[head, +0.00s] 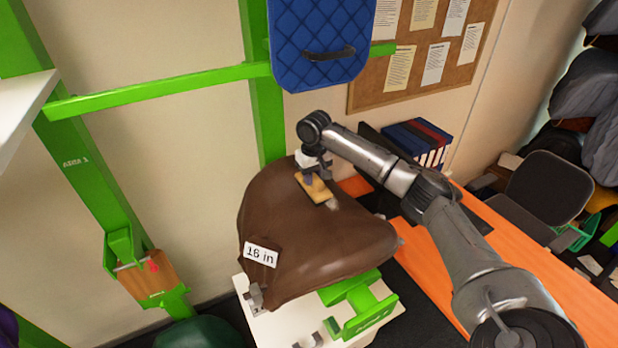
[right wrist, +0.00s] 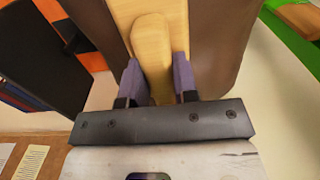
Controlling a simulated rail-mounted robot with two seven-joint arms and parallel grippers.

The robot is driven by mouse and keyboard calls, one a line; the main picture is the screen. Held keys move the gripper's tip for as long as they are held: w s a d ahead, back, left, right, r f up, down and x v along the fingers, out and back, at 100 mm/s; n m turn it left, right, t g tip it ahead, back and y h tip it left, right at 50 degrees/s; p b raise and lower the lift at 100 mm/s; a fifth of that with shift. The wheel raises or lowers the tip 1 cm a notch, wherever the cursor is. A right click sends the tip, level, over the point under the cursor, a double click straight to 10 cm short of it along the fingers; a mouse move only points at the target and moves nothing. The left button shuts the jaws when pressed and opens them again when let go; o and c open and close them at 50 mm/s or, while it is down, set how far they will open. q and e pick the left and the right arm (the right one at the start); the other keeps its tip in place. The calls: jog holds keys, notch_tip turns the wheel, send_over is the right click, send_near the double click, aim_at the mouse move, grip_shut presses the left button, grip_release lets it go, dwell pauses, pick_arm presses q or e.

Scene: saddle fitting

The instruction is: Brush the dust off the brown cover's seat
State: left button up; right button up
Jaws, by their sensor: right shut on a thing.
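The brown cover (head: 300,235) lies draped over a saddle-shaped form on a white-topped stand with green brackets. A white tag reading "16 in" (head: 261,255) is on its near left side. My right gripper (head: 314,179) is over the cover's upper part, shut on the handle of a wooden brush (head: 318,190). The brush is at the cover's surface, with a small pale patch of dust (head: 333,204) beside its lower right end. In the right wrist view, purple fingers clasp the brush handle (right wrist: 152,60), with the brown cover (right wrist: 215,45) behind. Bristles are hidden. My left gripper is out of view.
The white stand top (head: 262,316) is below the cover. An orange bench (head: 510,262) runs right, with binders (head: 418,142) behind. A blue quilted pad (head: 318,45) hangs on the green frame (head: 160,88) above. A dark chair (head: 548,190) stands far right.

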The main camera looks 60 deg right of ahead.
jog(key=shift+s+a, duration=0.95)
jog(key=shift+s, duration=0.7)
jog(key=shift+s+a, duration=1)
jog(key=shift+s, duration=0.7)
jog(key=shift+s+a, duration=0.95)
jog(key=shift+s, duration=0.7)
jog(key=shift+f, duration=0.1)
jog(key=shift+w+d, duration=1)
jog(key=shift+w, duration=0.65)
jog(key=shift+w+d, duration=0.95)
jog(key=shift+w, duration=0.7)
jog(key=shift+w+d, duration=1)
jog(key=shift+w, duration=0.65)
jog(key=shift+r, duration=0.25)
jog(key=shift+r, duration=2.9)
jog(key=shift+s+r, duration=0.1)
jog(key=shift+r, duration=1.35)
